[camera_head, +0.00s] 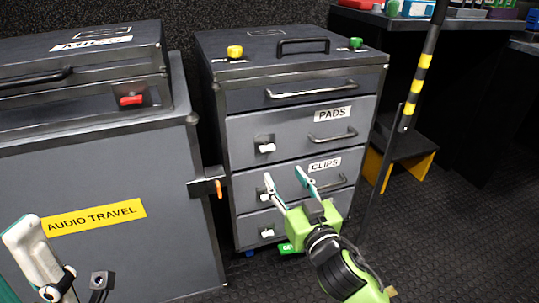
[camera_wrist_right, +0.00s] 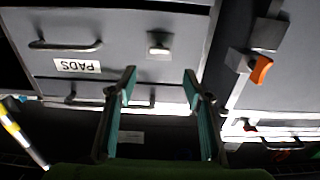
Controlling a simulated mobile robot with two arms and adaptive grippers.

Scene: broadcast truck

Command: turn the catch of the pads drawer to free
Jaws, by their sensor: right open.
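The pads drawer (camera_head: 295,128) is a grey drawer front with a PADS label and a dark bar handle (camera_head: 332,138); it looks closed. Its catch (camera_head: 267,148) is a small white knob on a dark plate at the drawer's left side. In the upside-down right wrist view the catch (camera_wrist_right: 158,42) lies just beyond the gap between my fingertips, apart from them. My right gripper (camera_head: 285,176) is open and empty, in front of the clips drawer and a little below the pads catch. A part of my left gripper (camera_head: 38,252) shows at the lower left; its opening cannot be told.
The clips drawer (camera_head: 308,180) sits below, with a similar catch. An audio travel case (camera_head: 110,255) with an orange-tipped latch (camera_head: 219,188) stands close on the left. A striped pole (camera_head: 420,80) and a dark step stool (camera_head: 410,147) stand right. Floor is free at lower right.

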